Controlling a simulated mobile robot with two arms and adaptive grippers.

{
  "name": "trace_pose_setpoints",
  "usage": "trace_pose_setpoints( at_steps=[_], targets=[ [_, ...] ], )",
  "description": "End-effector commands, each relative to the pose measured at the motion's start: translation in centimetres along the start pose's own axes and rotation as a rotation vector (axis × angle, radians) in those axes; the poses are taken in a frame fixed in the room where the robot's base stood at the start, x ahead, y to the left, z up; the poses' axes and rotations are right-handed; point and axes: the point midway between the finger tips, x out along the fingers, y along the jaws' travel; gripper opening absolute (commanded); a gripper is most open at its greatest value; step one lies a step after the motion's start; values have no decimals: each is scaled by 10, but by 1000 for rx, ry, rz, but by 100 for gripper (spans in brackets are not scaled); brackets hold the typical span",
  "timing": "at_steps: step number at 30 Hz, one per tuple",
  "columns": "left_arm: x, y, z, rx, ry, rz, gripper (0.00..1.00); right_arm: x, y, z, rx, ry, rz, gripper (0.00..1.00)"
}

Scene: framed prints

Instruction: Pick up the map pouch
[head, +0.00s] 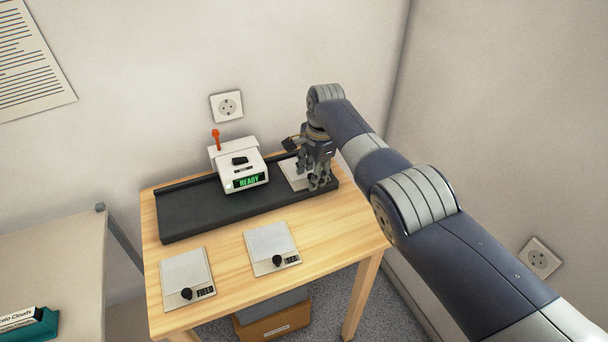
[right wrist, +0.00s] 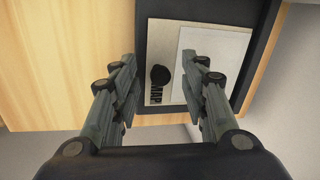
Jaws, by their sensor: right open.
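The map pouch (right wrist: 163,48) is a flat pale grey piece with a round black knob and the label MAP. It lies at the right end of a black tray (head: 190,216), and in the head view the pouch (head: 291,173) is partly covered by my right gripper. My right gripper (head: 318,182) is open and points down over the pouch. In the right wrist view the fingers of the right gripper (right wrist: 160,72) are apart, with the black knob between them. I cannot tell how high they are above it. My left gripper is not in view.
A white device (head: 238,168) with a green READY display stands on the tray, left of my right gripper. Two similar pouches lie on the wooden table (head: 228,258) in front: one labelled FIELD (head: 184,272), another with a blurred label (head: 268,241). Walls stand behind and to the right.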

Motion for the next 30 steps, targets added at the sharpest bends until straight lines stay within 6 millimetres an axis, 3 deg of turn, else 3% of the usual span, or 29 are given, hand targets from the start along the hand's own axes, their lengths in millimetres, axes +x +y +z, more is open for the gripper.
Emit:
trace_pose_setpoints(
  at_steps=[9,15,30],
  targets=[
    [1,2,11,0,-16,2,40,2,0,0,-1,0,-1,41],
    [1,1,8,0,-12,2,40,2,0,0,-1,0,-1,0],
    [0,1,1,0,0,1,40,-2,-1,0,0,0,-2,0]
  ],
)
